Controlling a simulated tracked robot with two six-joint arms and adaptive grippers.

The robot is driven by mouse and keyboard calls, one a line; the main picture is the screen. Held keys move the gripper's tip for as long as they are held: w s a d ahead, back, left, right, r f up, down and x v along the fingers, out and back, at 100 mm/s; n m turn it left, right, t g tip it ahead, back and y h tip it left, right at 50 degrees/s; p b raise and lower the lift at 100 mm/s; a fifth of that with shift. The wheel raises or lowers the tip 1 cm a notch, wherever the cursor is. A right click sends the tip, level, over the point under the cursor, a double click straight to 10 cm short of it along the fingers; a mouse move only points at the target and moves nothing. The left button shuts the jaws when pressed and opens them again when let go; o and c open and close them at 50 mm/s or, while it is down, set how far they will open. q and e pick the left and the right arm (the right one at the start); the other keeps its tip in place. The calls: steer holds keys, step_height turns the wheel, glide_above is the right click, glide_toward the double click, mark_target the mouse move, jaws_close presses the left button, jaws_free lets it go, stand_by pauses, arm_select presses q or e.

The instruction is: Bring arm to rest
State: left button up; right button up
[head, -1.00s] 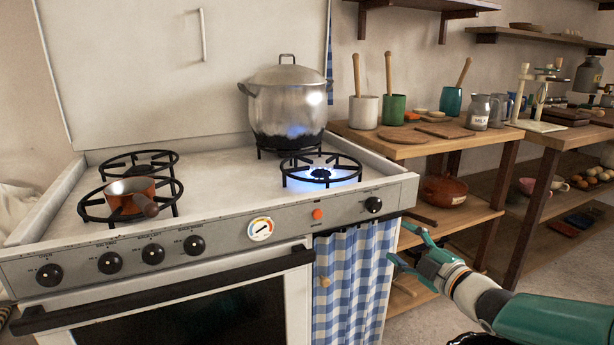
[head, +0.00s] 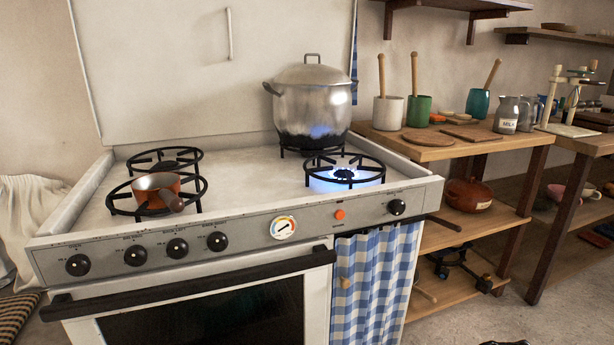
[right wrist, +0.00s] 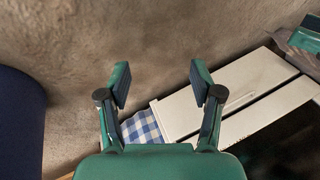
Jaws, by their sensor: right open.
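My right gripper (right wrist: 157,85) shows in the right wrist view with its two green fingers spread apart and nothing between them. Beyond it are a rough tan surface, a blue-and-white checked cloth and pale panels.
The stove (head: 255,205) has a lit front-right burner (head: 344,175), a large lidded pot (head: 311,105) at the back right and a small copper pan (head: 155,189) at the front left. A wooden shelf unit (head: 440,150) with jars stands on the right. Bare floor (head: 450,318) shows below.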

step_height(320, 180, up, 34)
steer(key=s+m+p, duration=0.1)
steer(key=m+p, duration=0.1)
steer(key=p, duration=3.2)
steer(key=shift+s+d+r+g, duration=0.15)
steer(key=shift+s+d+g, duration=0.05)
steer(key=shift+s+g, duration=0.2)
